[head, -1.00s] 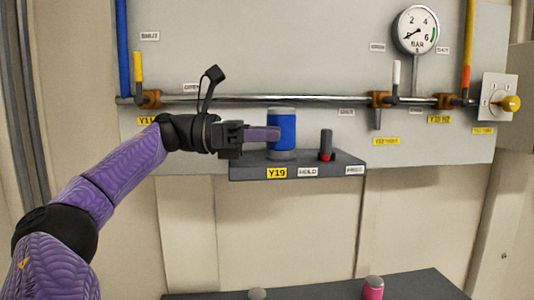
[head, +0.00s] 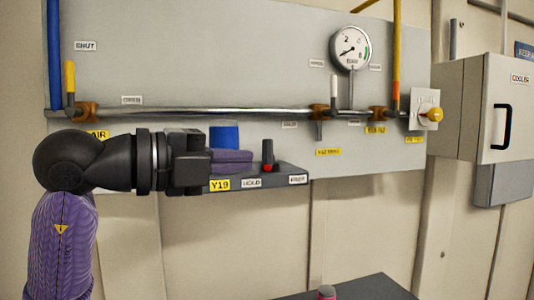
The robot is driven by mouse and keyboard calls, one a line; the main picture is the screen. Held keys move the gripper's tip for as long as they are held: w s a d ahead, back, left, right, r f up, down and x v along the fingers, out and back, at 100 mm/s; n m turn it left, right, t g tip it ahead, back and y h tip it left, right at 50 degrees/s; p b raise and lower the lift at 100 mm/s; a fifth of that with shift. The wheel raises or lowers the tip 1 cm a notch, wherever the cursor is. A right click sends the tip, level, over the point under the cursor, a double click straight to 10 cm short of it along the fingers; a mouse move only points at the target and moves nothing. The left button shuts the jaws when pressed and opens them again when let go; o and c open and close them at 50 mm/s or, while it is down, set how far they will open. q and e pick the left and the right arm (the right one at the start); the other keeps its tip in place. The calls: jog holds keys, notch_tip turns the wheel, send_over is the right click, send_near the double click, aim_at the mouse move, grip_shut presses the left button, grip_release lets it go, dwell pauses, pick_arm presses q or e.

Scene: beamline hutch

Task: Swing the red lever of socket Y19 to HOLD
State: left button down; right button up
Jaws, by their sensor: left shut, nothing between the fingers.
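Socket Y19 is a dark grey shelf block (head: 284,171) on the wall panel, with a yellow Y19 tag (head: 219,184), a HOLD label (head: 251,183) and another white label (head: 298,180) at its right end, too blurred to read surely. A blue cylinder (head: 224,135) stands in it. Right of the cylinder is an upright black lever (head: 267,152) with red at its base. My left gripper (head: 250,162) reaches in from the left, its purple fingers shut and empty. They hide the cylinder's lower part, and their tips are close left of the lever; contact is unclear. My right gripper is out of view.
A steel pipe (head: 215,111) with valves runs above the socket, below a pressure gauge (head: 350,48). A grey cabinet (head: 490,105) is at the right.

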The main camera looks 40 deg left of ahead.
aim_at(269, 148)
pick_arm(q)
jog(key=w+p, duration=0.2)
jog(key=w, duration=0.1)
jog(key=w+a+n+p, duration=0.1)
jog(key=w+p, duration=0.1)
jog(key=w+a+n+t+y+p, duration=0.1)
jog(key=w+p, duration=0.1)
jog(key=w, duration=0.1)
jog(key=shift+w+a+r, duration=0.1)
jog(key=shift+w+r, duration=0.2)
jog(key=shift+w, duration=0.05)
